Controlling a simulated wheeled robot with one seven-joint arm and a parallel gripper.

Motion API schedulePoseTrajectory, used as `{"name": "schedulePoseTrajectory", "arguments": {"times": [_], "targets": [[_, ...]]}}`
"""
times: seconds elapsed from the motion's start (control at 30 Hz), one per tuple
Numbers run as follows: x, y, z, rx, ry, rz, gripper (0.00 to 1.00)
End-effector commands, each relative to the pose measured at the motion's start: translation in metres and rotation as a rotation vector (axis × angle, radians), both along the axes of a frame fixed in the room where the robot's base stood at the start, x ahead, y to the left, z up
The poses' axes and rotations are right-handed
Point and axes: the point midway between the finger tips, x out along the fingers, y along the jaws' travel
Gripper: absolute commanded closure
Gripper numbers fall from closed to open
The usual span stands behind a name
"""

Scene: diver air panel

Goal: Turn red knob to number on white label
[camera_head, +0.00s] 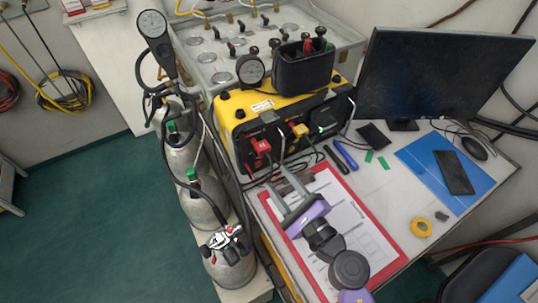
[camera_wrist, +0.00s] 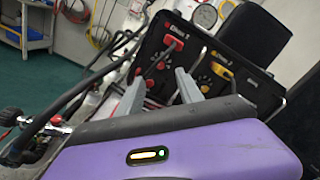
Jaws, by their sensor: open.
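The air panel is a yellow case (camera_head: 228,112) with a black front face, standing on the bench. Red fittings (camera_head: 261,146) sit on the left part of that face. In the wrist view, a red knob-like part (camera_wrist: 168,41) shows beside the red "Diver 1" lettering, with another red part (camera_wrist: 163,66) below it. A small white label (camera_head: 262,105) lies on the case's yellow top; its number is too small to read. My gripper (camera_head: 279,178) is open and empty, in front of the panel and short of the red fittings. Its two fingers (camera_wrist: 160,77) point toward the panel.
A yellow fitting (camera_head: 300,130) sits right of the red ones. Metal bars stand in front of the face. Gas cylinders (camera_head: 205,208) with hoses stand left. A clipboard (camera_head: 378,238) lies below my arm; a monitor (camera_head: 440,75) stands right. A black bin (camera_head: 303,70) tops the case.

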Motion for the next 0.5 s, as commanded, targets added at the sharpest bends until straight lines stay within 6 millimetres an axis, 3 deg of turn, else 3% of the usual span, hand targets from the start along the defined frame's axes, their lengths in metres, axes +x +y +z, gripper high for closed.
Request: {"name": "schedulePoseTrajectory", "arguments": {"times": [0.17,0.5], "targets": [[0.011,0.007,0.002,-0.019,-0.017,-0.001,0.57],[0.05,0.037,0.001,-0.016,-0.015,0.001,0.57]]}}
